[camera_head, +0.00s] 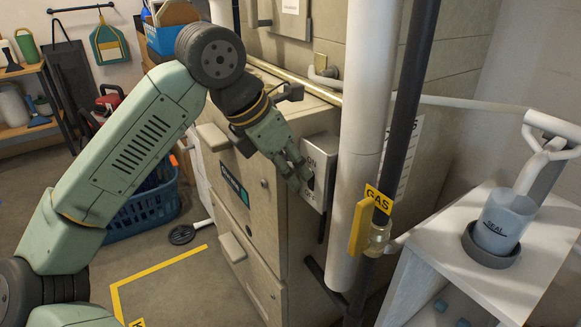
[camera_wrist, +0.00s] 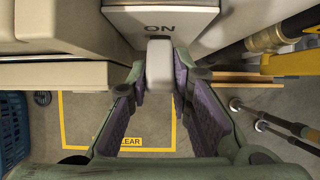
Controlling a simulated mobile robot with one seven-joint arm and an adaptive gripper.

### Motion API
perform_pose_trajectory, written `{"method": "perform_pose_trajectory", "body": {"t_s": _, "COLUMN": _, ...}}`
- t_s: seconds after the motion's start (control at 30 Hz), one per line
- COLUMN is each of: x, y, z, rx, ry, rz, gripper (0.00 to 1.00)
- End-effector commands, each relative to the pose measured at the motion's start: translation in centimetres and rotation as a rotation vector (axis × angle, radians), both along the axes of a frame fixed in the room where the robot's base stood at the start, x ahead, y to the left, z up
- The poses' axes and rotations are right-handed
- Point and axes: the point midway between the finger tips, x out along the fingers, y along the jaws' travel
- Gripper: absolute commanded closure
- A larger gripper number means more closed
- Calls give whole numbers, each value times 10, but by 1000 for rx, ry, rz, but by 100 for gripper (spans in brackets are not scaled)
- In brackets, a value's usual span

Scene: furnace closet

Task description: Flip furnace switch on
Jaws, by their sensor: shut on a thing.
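The furnace (camera_head: 262,205) is a beige metal cabinet in the middle of the head view. Its switch box (camera_head: 320,152) is a grey plate on the right side, with "ON" lettering at the top. In the wrist view the switch box (camera_wrist: 160,22) is at the top, and the pale grey switch lever (camera_wrist: 160,64) sticks out below the "ON" lettering. My gripper (camera_head: 297,172) is at the switch box. In the wrist view my gripper (camera_wrist: 160,82) has its purple-padded fingers on either side of the lever, shut on it. The fingers hide most of the lever in the head view.
A white vertical pipe (camera_head: 361,130) and a dark gas pipe with a yellow valve handle (camera_head: 360,228) stand close right of the switch. A blue basket (camera_head: 145,212) sits on the floor behind my arm.

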Motion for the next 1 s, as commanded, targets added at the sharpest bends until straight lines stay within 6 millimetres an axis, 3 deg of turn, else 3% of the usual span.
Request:
{"method": "perform_pose_trajectory", "body": {"t_s": 0.03, "x": 1, "y": 0, "z": 1, "rx": -1, "ry": -2, "rz": 2, "gripper": 100}}
{"method": "perform_pose_trajectory", "body": {"t_s": 0.07, "x": 1, "y": 0, "z": 1, "rx": -1, "ry": -2, "rz": 2, "gripper": 79}}
{"method": "perform_pose_trajectory", "body": {"t_s": 0.17, "x": 0, "y": 0, "z": 1, "rx": -1, "ry": -3, "rz": 1, "gripper": 72}}
{"method": "perform_pose_trajectory", "body": {"t_s": 0.57, "x": -1, "y": 3, "z": 6, "rx": 0, "ry": -2, "rz": 2, "gripper": 72}}
{"method": "perform_pose_trajectory", "body": {"t_s": 1.0, "x": -24, "y": 37, "z": 81, "rx": 0, "ry": -3, "rz": 4, "gripper": 72}}
